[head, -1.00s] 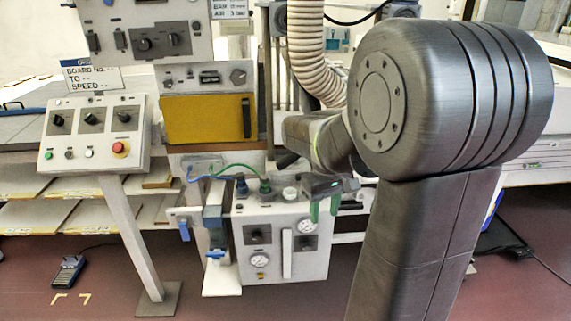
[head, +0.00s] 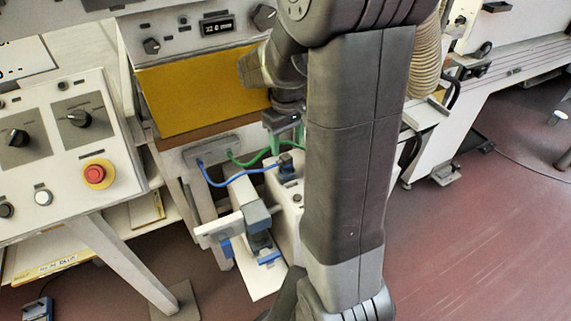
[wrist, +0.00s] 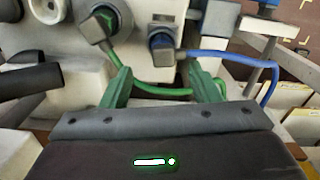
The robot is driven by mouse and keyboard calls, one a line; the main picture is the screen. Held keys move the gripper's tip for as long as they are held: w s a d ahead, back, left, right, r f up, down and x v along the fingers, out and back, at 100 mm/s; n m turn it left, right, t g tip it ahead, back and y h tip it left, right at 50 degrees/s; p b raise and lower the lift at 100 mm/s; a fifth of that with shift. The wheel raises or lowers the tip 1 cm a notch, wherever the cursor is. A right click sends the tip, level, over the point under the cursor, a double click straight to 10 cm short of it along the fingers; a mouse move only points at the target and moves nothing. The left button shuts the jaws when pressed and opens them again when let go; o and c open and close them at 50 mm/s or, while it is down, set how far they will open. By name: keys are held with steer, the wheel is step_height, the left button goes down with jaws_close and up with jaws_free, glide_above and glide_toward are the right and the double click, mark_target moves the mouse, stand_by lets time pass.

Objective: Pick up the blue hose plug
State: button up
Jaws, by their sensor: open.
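The blue hose plug (wrist: 162,44) is a dark fitting with a blue collar on the pale panel in the wrist view, and a blue hose runs off to its right. In the head view the plug (head: 287,166) stands on top of the pale box, just below my gripper (head: 284,141). In the wrist view my gripper (wrist: 160,88) has its two green fingers apart, and the plug lies beyond the gap between them. Nothing is held. A similar plug with a green hose (wrist: 103,24) sits to its left. The green hose passes close to the fingertips.
A yellow panel (head: 200,92) stands behind the gripper. A control box with a red button (head: 98,174) is at the left on a slanted post. A grey and blue fitting (head: 258,220) juts out in front of the pale box. Open floor (head: 480,240) lies at the right.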

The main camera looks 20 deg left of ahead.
mark_target(286, 156)
step_height(286, 156, down, 2)
steer(key=shift+d+f, duration=0.15)
steer(key=f, duration=0.5)
steer(key=shift+s, duration=0.2)
steer(key=shift+r, duration=0.1)
steer(key=c, duration=1.1)
